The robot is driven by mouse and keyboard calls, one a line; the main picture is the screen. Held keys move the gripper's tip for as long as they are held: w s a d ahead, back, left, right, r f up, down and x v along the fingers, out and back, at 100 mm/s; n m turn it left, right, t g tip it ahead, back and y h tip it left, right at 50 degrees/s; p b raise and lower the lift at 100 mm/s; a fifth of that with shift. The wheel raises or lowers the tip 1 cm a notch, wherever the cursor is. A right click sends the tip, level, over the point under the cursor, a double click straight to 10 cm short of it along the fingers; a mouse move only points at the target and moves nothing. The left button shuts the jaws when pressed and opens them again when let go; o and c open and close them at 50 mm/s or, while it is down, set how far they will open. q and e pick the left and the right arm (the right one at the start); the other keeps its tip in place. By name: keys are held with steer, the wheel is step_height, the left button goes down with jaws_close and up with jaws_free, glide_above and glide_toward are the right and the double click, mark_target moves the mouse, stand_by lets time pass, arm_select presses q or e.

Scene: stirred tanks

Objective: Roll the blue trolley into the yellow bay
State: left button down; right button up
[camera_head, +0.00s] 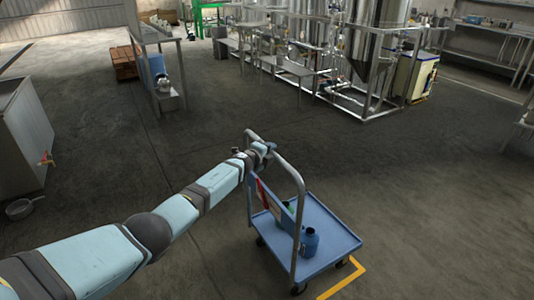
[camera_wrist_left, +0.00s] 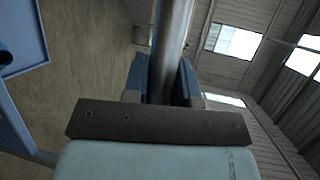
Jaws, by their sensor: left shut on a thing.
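The blue trolley (camera_head: 338,238) stands on the floor right of centre in the head view, with a grey tube handle (camera_head: 302,190) at its left end. My left gripper (camera_head: 262,149) is shut on the top of this handle. In the left wrist view the handle tube (camera_wrist_left: 172,45) passes between the fingers of my left gripper (camera_wrist_left: 163,82), and part of the blue trolley (camera_wrist_left: 22,38) shows at the left. A yellow floor line (camera_head: 343,281) with a corner lies by the trolley's near right corner; the rest of the bay is out of frame or hidden. My right gripper is not in view.
A blue container (camera_head: 310,242) stands on the trolley deck. A grey cabinet (camera_head: 22,135) and a pan (camera_head: 20,208) are at the left. A small bench (camera_head: 168,102) and steel tanks (camera_head: 380,45) stand farther back. The floor around the trolley is clear.

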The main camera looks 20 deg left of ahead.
arm_select(q)
steer(key=shift+w+d+r, duration=0.1)
steer(key=shift+d+r, duration=0.05)
steer(key=shift+r, duration=0.1)
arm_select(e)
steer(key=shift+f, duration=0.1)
arm_select(q)
steer(key=c, duration=1.1)
jaws_free()
steer(key=shift+c, duration=0.2)
steer(key=shift+o, duration=1.1)
steer(key=shift+w+d+f, duration=0.15)
steer(key=shift+f, duration=0.05)
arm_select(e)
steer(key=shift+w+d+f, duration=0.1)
arm_select(q)
steer(key=shift+s+a+r, duration=0.1)
steer(key=shift+s+a, duration=0.1)
steer(key=shift+s, duration=0.05)
steer(key=p+v, duration=0.8)
steer(key=v, duration=0.5)
steer(key=shift+s+p, duration=0.2)
steer(key=shift+p, duration=0.15)
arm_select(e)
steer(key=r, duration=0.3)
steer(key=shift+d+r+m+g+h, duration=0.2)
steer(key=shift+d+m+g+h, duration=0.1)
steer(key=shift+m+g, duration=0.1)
